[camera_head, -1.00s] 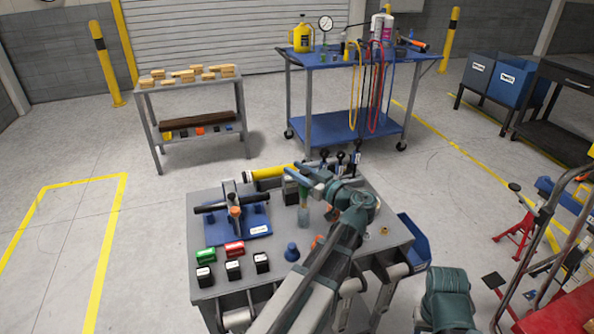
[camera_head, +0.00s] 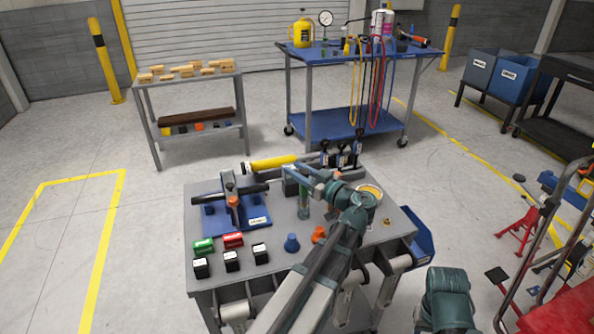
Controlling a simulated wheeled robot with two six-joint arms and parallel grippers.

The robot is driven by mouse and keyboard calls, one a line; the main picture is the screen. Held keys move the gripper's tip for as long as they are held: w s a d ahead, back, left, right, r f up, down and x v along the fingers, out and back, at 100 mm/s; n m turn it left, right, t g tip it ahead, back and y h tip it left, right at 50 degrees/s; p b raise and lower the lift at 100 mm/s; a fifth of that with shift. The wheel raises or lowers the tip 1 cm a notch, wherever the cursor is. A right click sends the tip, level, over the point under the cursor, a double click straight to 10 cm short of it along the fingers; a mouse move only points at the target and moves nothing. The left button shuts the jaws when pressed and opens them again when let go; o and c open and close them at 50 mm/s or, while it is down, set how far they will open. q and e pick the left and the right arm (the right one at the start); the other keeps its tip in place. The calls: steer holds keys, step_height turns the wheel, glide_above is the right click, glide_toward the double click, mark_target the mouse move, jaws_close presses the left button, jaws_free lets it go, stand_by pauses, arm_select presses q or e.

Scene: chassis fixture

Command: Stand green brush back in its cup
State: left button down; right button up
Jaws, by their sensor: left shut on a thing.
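My left gripper (camera_head: 304,183) is over the back middle of the grey workbench (camera_head: 270,284). It is shut on the green brush (camera_head: 304,206), which hangs below the jaws, roughly upright. The jaws hide its upper part, and I cannot tell whether its lower end touches the bench. A round container with a yellow rim (camera_head: 370,190) shows just behind my left wrist, partly hidden by it. I cannot tell whether it is the brush's cup. My right arm shows at the lower right, but its gripper is out of view.
A blue fixture plate (camera_head: 256,222) with a grey clamp lies left of the brush. A yellow cylinder (camera_head: 272,162) lies behind.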

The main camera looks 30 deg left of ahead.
arm_select(q)
steer(key=shift+c, duration=2.4)
jaws_free()
steer(key=s+d+r+p, duration=0.1)
steer(key=d+r+p, duration=0.4)
steer(key=shift+s, duration=0.1)
